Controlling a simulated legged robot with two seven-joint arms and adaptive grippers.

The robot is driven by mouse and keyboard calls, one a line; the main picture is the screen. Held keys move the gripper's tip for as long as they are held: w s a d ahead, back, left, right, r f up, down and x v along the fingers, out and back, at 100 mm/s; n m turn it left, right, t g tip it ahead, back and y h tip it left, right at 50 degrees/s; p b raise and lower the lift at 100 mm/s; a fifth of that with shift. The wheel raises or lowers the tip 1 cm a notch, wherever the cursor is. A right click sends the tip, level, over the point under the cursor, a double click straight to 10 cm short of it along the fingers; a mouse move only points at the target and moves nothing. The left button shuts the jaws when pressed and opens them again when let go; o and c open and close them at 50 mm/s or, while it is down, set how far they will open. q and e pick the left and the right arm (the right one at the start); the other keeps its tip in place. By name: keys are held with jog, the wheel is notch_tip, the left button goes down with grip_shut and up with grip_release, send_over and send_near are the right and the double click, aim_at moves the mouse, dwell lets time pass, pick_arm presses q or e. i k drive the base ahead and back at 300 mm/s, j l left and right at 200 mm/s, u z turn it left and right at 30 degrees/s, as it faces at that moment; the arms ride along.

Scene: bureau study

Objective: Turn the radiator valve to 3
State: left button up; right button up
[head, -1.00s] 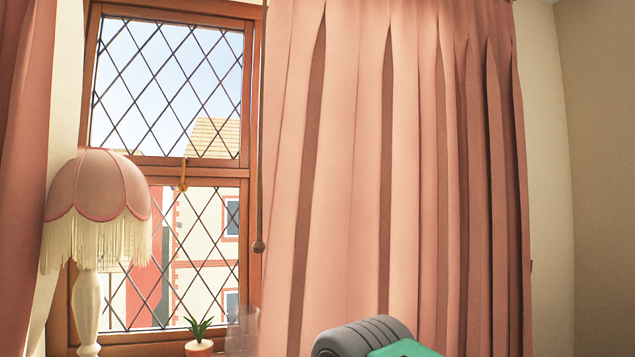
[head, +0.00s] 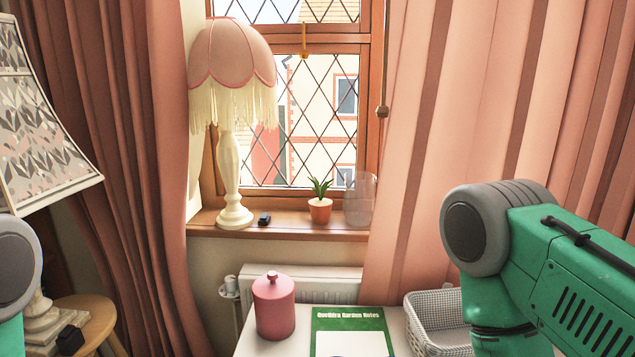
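The radiator (head: 315,283) is white and sits under the window sill, partly hidden by the white table and the pink curtain. Its valve (head: 229,288) is a small white fitting at the radiator's left end, beside the red canister. I cannot read any numbers on it. Links of my arms show at the left edge and at the right, but neither gripper is in the view.
A white table (head: 254,331) holds a lidded red canister (head: 274,308), a green booklet (head: 350,325) and a white basket (head: 425,332). The sill carries a fringed lamp (head: 230,175), a potted plant (head: 320,207) and a clear vase (head: 359,199). A round wooden stool (head: 98,317) stands at left.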

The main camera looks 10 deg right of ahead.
aim_at(230, 280)
jog(key=i+j+z, duration=0.1)
jog(key=z, duration=0.25)
jog(key=i+j+z, duration=0.1)
jog(key=z, duration=0.25)
jog(key=i+j+z, duration=0.1)
jog(key=j+z, duration=0.25)
jog(key=l, duration=0.1)
